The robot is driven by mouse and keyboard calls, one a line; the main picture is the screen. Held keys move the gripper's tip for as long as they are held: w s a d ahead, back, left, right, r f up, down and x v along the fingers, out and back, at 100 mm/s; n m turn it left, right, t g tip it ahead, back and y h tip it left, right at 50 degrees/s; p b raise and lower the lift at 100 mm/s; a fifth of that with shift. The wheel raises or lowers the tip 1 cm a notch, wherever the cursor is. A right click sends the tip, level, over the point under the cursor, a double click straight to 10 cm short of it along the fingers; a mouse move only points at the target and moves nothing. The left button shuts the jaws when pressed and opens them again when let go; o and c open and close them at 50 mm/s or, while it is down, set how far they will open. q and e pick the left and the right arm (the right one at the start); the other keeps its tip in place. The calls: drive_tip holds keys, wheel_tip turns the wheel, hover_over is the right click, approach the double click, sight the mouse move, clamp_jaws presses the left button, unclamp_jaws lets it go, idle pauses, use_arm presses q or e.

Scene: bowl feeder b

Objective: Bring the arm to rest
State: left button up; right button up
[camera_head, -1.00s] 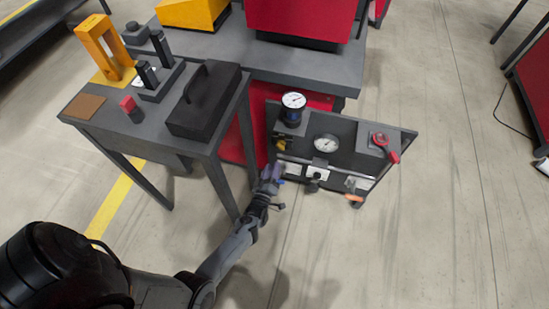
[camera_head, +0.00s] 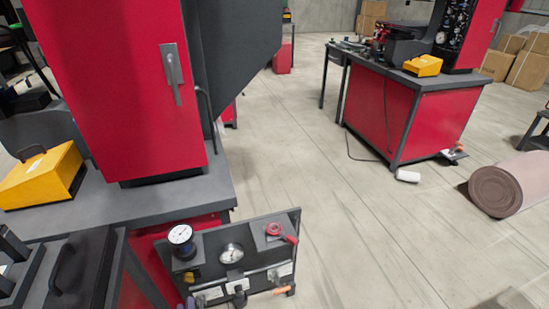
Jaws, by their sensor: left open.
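My left gripper (camera_head: 189,303) shows only as a small bluish tip at the bottom edge, in front of the lower left part of the grey gauge panel (camera_head: 205,270). It is open, and nothing shows between its fingers. The rest of my left arm is out of the picture. Whether the tip touches the panel, I cannot tell. The panel carries a round dial (camera_head: 231,253), a gauge on a dark body (camera_head: 181,235) and a red handle (camera_head: 282,232). My right gripper is not in view.
A red cabinet (camera_head: 120,80) with a grey handle stands on the grey bench (camera_head: 200,190), beside a yellow box (camera_head: 40,178). A second red bench (camera_head: 410,120) stands back right.

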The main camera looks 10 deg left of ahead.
use_arm(q)
drive_tip(key=s+d+r+m+g+h+p, duration=0.2)
drive_tip(key=r+m+p, duration=0.15)
drive_tip(key=r, duration=0.35)
drive_tip(key=s+d+r+m+g+h+p, duration=0.1)
drive_tip(key=s+r+m+g+h+p, duration=0.15)
drive_tip(key=r+p, duration=0.4)
drive_tip(key=s+d+r+m+g+h+p, duration=0.1)
drive_tip(key=s+d+r+m+g+p, duration=0.35)
drive_tip(key=s+r, duration=0.6)
drive_tip(key=s+d+r+m+g+h+p, duration=0.1)
drive_tip(key=s+d+r+m+g+p, duration=0.4)
drive_tip(key=s+r, duration=0.55)
wheel_tip(320, 180, up, 37)
drive_tip(key=w+n+t+p, duration=0.2)
drive_tip(key=p, duration=3.3)
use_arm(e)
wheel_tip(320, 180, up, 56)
use_arm(q)
wheel_tip(320, 180, down, 75)
drive_tip(key=b, duration=7.4)
drive_tip(key=shift+d+r+b, duration=0.15)
drive_tip(key=shift+d+b, duration=0.15)
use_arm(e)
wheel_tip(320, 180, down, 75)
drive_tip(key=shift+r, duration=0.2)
use_arm(q)
drive_tip(key=shift+m, duration=0.25)
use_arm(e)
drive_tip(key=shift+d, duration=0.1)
